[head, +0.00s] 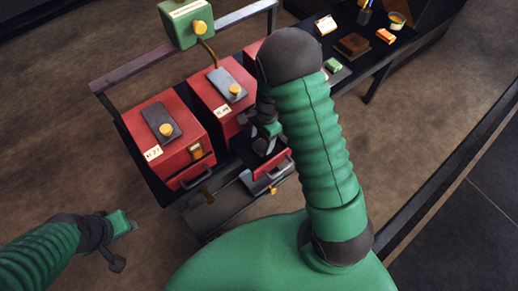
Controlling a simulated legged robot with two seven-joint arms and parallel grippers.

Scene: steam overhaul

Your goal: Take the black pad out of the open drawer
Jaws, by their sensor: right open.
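The open drawer (272,170) has a red front and a dark inside, and juts out toward me from the row of red cabinets. My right gripper (266,140) is open, over the drawer and partly hidden by my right arm. I cannot tell the black pad apart from the dark gripper and dark drawer inside. Whether the jaws touch anything is hidden. My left gripper (121,238) is low at the left, over the floor and away from the cabinets; its jaw state is unclear.
Two red cabinets (182,112) with grey plates and yellow knobs stand left of the drawer. A green box (186,22) with a yellow knob is on the rail behind. A dark table (378,62) at the back right holds small items. Floor at left is clear.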

